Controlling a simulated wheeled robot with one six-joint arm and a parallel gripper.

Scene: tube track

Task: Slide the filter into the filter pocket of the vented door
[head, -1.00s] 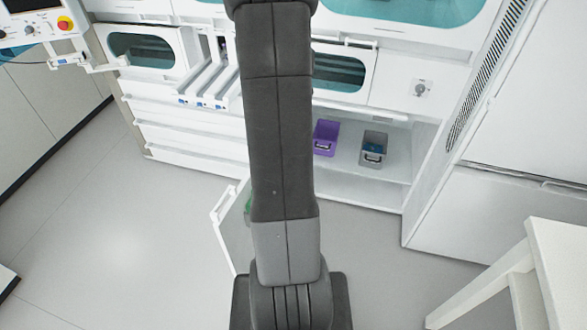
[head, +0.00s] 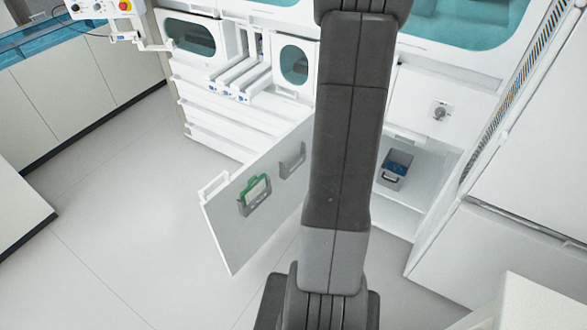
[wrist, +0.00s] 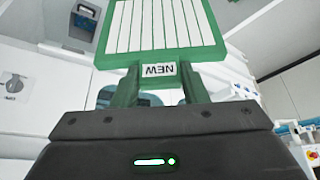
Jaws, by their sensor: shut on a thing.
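In the wrist view my gripper (wrist: 160,84) is shut on a filter (wrist: 160,28) with a green frame and white pleats. Its tab has a label reading NEW, upside down in the picture. The filter's far end is cut off by the top edge. In the head view my arm hides or cuts off the gripper and the held filter. A tall white unit at the right has a slatted vent strip (head: 526,92); I cannot make out a filter pocket on it.
An open grey door panel (head: 228,230) stands out left of my arm. It carries a pocket with a green-framed piece (head: 256,190) and an empty-looking grey pocket (head: 293,160). A grey bin (head: 394,170) sits in the low bay. Floor at left is clear.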

